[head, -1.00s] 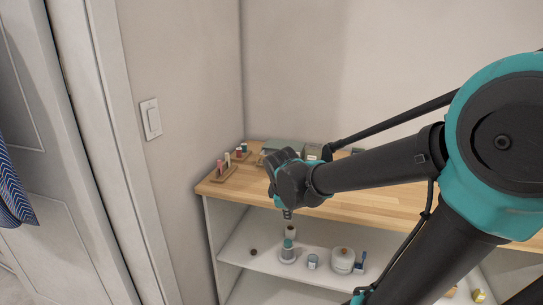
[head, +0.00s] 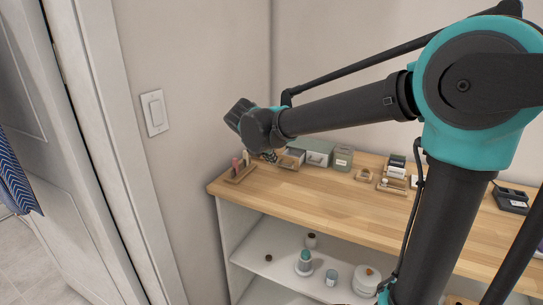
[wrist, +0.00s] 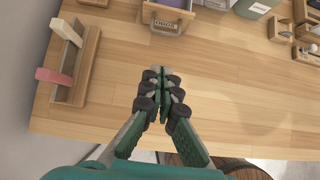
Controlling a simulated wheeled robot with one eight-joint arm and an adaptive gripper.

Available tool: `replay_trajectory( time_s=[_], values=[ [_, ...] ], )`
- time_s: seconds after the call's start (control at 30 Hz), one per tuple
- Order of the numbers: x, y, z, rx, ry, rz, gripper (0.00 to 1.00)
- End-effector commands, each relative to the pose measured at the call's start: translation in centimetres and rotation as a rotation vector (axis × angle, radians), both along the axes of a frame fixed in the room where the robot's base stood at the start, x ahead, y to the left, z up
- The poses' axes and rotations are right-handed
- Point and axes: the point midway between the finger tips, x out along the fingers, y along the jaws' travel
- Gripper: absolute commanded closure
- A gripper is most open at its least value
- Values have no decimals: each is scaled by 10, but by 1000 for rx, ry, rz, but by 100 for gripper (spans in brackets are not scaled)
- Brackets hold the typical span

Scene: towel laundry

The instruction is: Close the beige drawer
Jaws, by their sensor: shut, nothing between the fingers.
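The beige drawer (wrist: 166,20) has a light wooden front with a small label. In the wrist view it sticks out at the top centre, and its inside shows from above. In the head view the drawer (head: 290,159) stands out from a small grey-green cabinet (head: 313,147) at the back left of the worktop. My gripper (wrist: 162,70) is shut and empty, over the wooden worktop in front of the drawer front, apart from it in the picture. In the head view my gripper (head: 268,156) is partly hidden by my wrist.
A grey-green canister (head: 343,157) and small wooden stands (head: 394,172) are to the right. The worktop (head: 300,195) is bare in front. A shelf (head: 275,245) with jars lies below.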

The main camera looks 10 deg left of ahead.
Motion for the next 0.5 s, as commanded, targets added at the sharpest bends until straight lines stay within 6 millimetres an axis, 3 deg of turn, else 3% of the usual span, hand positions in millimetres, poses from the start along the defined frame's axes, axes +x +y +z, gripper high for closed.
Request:
replay_trajectory(
  time_s=[0.27, 0.5],
  values=[
    [33, -13, -43, 2, 0, -4, 100],
    [61, -24, -49, 2, 0, -4, 100]
  ],
)
